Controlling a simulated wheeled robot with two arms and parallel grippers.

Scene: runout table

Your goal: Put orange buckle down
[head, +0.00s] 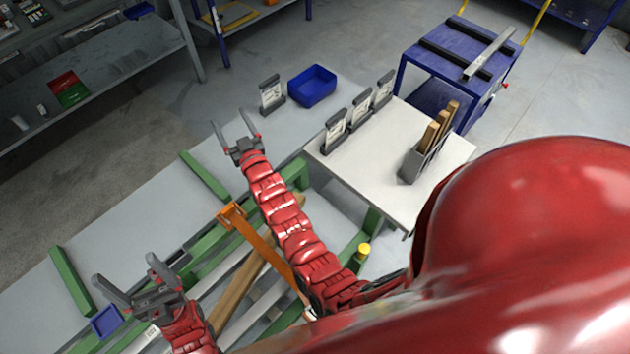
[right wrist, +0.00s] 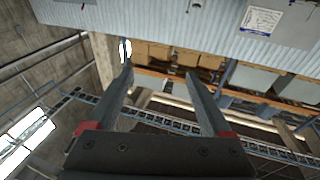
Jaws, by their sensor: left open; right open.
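An orange buckle (head: 232,214) sits at the upper end of an orange strap (head: 262,243), on the green-framed runout table (head: 207,243). My left gripper (head: 125,270) is open at the lower left, apart from the buckle, with nothing visible between its fingers. My right gripper (head: 229,118) is open and above the buckle in the head view, beyond it. Its open, empty fingers also show in the right wrist view (right wrist: 156,74). My right arm passes close to the right of the strap. The strap's lower end is hidden behind my arm.
A white side table (head: 375,170) holds several grey stands and a grey holder (head: 412,168) with wooden pieces. A blue bin (head: 312,86) lies beyond my right gripper. A blue cart (head: 440,93) stands at the upper right. Green bars (head: 205,176) edge the grey surface.

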